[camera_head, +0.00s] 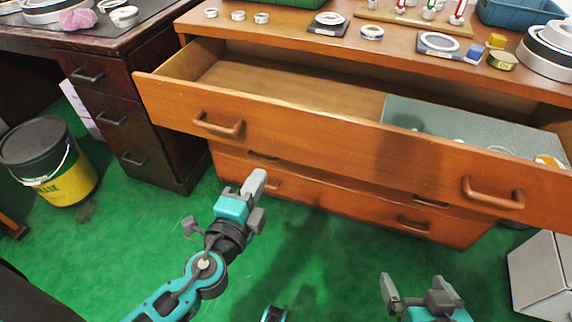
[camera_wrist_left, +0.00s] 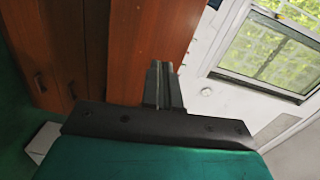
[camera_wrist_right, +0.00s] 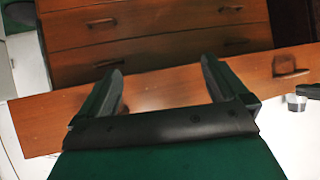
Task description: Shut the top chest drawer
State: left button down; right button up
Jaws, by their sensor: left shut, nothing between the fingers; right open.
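The top chest drawer (camera_head: 300,128) is pulled far out of the wooden chest (camera_head: 330,205). Its front has a left handle (camera_head: 218,125) and a right handle (camera_head: 492,195). A grey-green mat or box with rings on it (camera_head: 450,122) lies in its right part; the left part is bare. My left gripper (camera_head: 256,180) is shut and empty, in front of and below the drawer front near the left handle. My right gripper (camera_head: 418,285) is open and empty, in front of the drawer front and apart from it. In the right wrist view, a wooden drawer front (camera_wrist_right: 165,85) lies beyond its fingers.
Rings, small tins and a blue bin (camera_head: 520,12) stand on the chest top. A dark desk (camera_head: 110,95) stands left of the chest. A black and yellow bucket (camera_head: 48,160) is at the left. A grey box (camera_head: 540,275) stands at the lower right. Green floor (camera_head: 300,240) is clear in front.

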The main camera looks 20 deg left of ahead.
pick_arm(q)
jog(key=m, duration=0.1)
jog(key=p, duration=0.1)
send_near(289, 128)
jog(key=shift+t, duration=0.3)
jog(key=w, duration=0.5)
jog(key=shift+w+a+f+p, duration=0.15)
jog(key=shift+w+f+p, duration=0.1)
jog(key=shift+w+p, duration=0.15)
jog(key=shift+w, duration=0.5)
pick_arm(e)
jog(key=shift+s+d, duration=0.25)
jog(key=shift+d, duration=0.15)
jog(key=shift+r, duration=0.1)
pick_arm(q)
jog(key=shift+w, duration=0.15)
pick_arm(e)
jog(key=shift+a, duration=0.1)
